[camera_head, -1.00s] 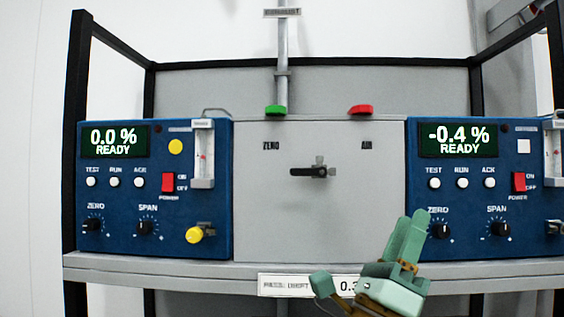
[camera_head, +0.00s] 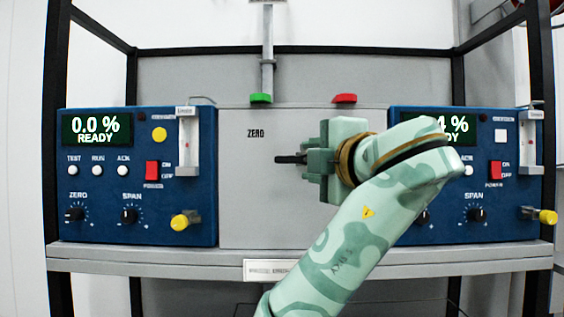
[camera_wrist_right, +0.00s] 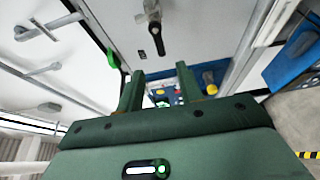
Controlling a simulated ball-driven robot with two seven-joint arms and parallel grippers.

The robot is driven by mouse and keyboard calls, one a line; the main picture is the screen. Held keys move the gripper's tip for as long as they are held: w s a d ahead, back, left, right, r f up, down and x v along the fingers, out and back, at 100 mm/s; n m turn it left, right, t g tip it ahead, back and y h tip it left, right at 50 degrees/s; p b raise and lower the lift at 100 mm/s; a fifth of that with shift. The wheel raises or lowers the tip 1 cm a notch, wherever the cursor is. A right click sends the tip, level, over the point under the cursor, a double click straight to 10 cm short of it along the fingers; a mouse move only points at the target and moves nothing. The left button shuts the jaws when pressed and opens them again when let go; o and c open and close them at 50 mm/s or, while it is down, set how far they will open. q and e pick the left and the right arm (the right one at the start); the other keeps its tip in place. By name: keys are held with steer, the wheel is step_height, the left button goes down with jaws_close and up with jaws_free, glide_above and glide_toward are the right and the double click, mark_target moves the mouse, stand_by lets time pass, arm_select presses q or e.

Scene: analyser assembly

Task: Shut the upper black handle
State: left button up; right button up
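The black handle (camera_head: 290,160) sits on the grey middle panel (camera_head: 250,205) and lies level, its free end pointing left. In the head view my right gripper (camera_head: 318,160) covers the handle's pivot and right part. In the right wrist view the black handle (camera_wrist_right: 156,38) shows with its metal valve body, beyond and above the fingertips and not between them. My right gripper (camera_wrist_right: 160,75) has its two fingers well apart, with nothing between them. I cannot tell whether it touches the handle. My left gripper is out of view.
Blue analysers flank the panel, left (camera_head: 110,225) and right (camera_head: 440,225), with knobs, red switches and yellow-capped fittings. A green cap (camera_head: 261,98) and a red cap (camera_head: 344,98) sit on the panel's top. A shelf (camera_head: 150,255) runs below, and black frame posts stand at the sides.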

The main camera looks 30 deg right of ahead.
mark_target(286, 160)
steer(key=w, duration=0.4)
steer(key=w+d+p, duration=0.1)
steer(key=w, duration=0.4)
steer(key=w+d+p, duration=0.1)
steer(key=w, duration=0.3)
steer(key=shift+w, duration=0.25)
jaws_close()
